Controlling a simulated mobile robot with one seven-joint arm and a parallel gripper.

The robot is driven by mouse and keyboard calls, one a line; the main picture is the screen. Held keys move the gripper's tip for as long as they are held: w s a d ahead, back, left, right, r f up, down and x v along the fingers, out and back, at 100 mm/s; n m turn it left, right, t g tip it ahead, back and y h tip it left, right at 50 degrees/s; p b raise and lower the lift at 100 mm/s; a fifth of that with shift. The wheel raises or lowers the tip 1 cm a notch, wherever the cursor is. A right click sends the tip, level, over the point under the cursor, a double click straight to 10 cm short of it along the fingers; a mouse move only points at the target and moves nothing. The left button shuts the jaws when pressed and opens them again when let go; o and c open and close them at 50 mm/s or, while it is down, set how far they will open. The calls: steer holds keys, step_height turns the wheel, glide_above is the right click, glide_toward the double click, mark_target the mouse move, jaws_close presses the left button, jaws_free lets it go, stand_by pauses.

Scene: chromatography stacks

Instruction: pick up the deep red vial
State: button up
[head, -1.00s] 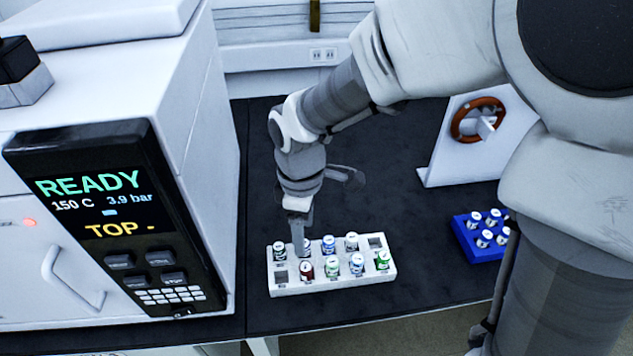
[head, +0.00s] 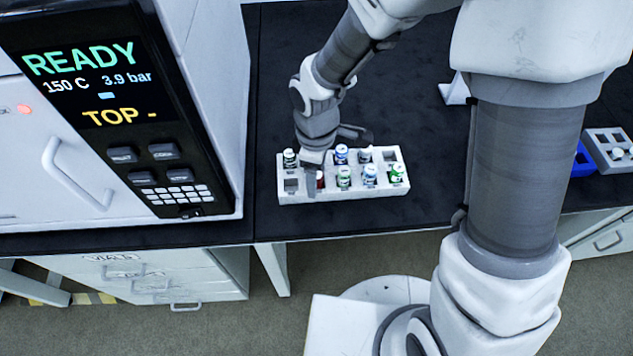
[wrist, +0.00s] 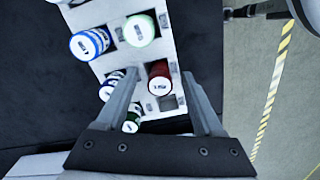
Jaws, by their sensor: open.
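The deep red vial (head: 320,180) stands in the front row of a white rack (head: 345,197), partly hidden by my gripper in the head view. In the wrist view the deep red vial (wrist: 159,78) shows its white-labelled cap from above, upright in its slot. My gripper (wrist: 160,80) is open. Its two fingers lie on either side of the red vial in that view, with gaps visible between them and the cap. In the head view my gripper (head: 311,188) is down at the rack's left part.
Green vials (head: 397,173) and blue vials (head: 341,154) stand close by in the rack. An empty slot (head: 291,185) is left of the red vial. The instrument (head: 110,100) rises at left. A blue rack (head: 582,160) and a grey rack (head: 610,150) are at right.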

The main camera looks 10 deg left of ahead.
jaws_close()
stand_by(0.3)
steer(key=shift+r, duration=0.15)
